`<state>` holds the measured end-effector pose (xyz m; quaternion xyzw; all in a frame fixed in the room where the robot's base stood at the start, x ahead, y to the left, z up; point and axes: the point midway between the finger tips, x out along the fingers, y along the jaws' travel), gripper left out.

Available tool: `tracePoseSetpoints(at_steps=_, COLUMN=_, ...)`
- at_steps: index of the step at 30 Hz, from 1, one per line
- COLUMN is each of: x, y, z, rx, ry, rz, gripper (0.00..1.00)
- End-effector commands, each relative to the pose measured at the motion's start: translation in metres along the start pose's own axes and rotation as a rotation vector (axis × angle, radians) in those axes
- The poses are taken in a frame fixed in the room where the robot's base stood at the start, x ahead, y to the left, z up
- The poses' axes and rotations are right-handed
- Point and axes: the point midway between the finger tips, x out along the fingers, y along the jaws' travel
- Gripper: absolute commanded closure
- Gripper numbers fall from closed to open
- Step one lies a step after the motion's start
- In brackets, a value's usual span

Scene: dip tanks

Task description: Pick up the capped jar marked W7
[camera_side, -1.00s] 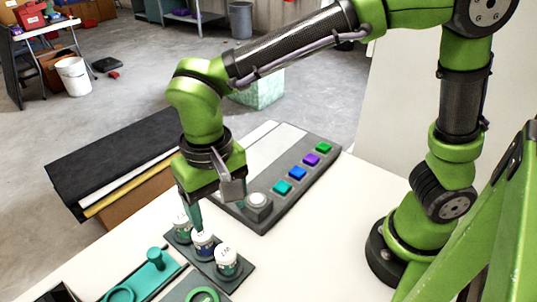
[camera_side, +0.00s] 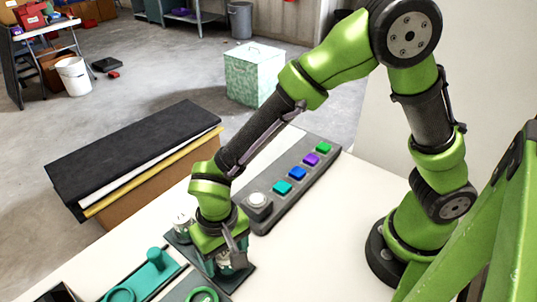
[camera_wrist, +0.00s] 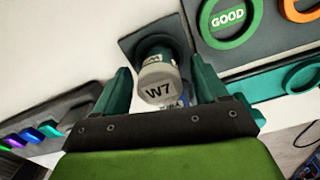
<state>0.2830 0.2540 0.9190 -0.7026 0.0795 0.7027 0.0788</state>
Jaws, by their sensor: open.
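The capped jar marked W7 (camera_wrist: 158,88) has a whitish lid with black lettering and a dark green band on its body. In the wrist view it stands between the two teal fingers of my gripper (camera_wrist: 160,72), which is open with a finger on either side. In the side view my gripper (camera_side: 228,266) is low over the front end of the jar tray (camera_side: 240,279) and mostly hides the jar there. I cannot tell whether the fingers touch it. A second jar with a blue label (camera_wrist: 173,103) is partly hidden behind W7's lid.
Another white-lidded jar (camera_side: 183,223) stands at the tray's far end. A teal holder with a knob (camera_side: 155,260) is left of the tray. A panel of coloured buttons (camera_side: 297,174) lies behind. A green ring marked GOOD (camera_wrist: 228,18) is near the jar.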

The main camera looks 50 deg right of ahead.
Motion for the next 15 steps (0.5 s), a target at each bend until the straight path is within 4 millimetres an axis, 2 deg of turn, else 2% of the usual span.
tracePoseSetpoints(at_steps=3, x=0.0074, y=0.0002, z=0.0002, rx=0.001, ry=-0.001, rz=0.0, gripper=0.28)
tracePoseSetpoints(at_steps=9, x=0.0074, y=0.0, z=0.0, rx=0.001, ry=0.0, rz=-0.001, gripper=0.28)
tracePoseSetpoints(at_steps=11, x=0.0073, y=0.0, z=0.0, rx=0.001, ry=0.0, rz=-0.001, gripper=0.35)
tracePoseSetpoints(at_steps=15, x=0.0071, y=-0.0001, z=-0.0001, rx=0.0, ry=0.0, rz=-0.001, gripper=0.57)
